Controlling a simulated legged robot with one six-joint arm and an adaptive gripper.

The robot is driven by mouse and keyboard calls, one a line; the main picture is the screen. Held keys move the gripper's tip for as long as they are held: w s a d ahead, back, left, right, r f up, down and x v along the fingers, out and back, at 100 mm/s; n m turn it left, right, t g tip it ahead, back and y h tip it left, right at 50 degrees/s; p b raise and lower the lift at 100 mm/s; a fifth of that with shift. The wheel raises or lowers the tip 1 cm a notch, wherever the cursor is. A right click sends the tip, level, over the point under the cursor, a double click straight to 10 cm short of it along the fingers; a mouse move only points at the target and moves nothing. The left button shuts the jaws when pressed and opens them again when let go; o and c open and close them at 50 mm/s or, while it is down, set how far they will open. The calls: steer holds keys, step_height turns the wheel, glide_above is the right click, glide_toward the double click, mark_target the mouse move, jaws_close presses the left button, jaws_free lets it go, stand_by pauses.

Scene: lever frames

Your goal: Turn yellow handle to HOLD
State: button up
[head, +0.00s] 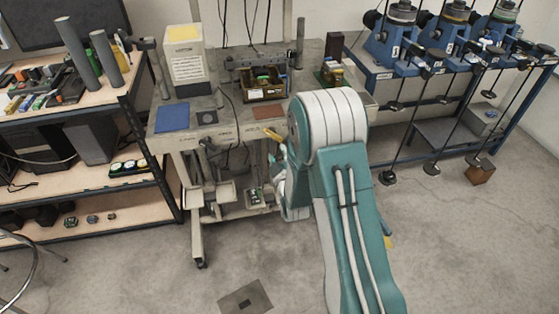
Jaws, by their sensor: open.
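A small yellow piece (272,134) shows at the front edge of the grey workbench, just left of my arm. I cannot tell whether it is the yellow handle, and no HOLD mark is readable. My gripper (287,183) is open and mostly hidden behind my own arm, low in front of the bench. Its fingertips are not clear, and I see nothing held. At the back right stand several blue lever frames (385,50) with coloured discs on top, one yellowish (457,12). Long dark rods with round ends hang from them. Their small labels are too blurred to read.
A wooden shelf unit (100,188) stands at left. A brown block (481,173) lies below the frames. The floor at front right is clear.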

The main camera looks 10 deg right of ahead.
steer(key=s, duration=0.2)
steer(key=shift+s, duration=0.4)
steer(key=s+r+m+g, duration=0.2)
steer(key=s+r+g, duration=0.15)
steer(key=r, duration=0.35)
steer(key=s+r+m+g, duration=0.3)
steer(key=s+r, duration=0.1)
steer(key=r, duration=0.4)
steer(key=s+r+m+g, duration=0.2)
steer(key=s+g, duration=0.1)
steer(key=s, duration=0.9)
steer(key=s+r+m+g, duration=0.2)
steer(key=s+r+g, duration=0.1)
steer(key=s, duration=0.9)
steer(key=shift+s+d+r, duration=0.25)
steer(key=shift+r, duration=0.05)
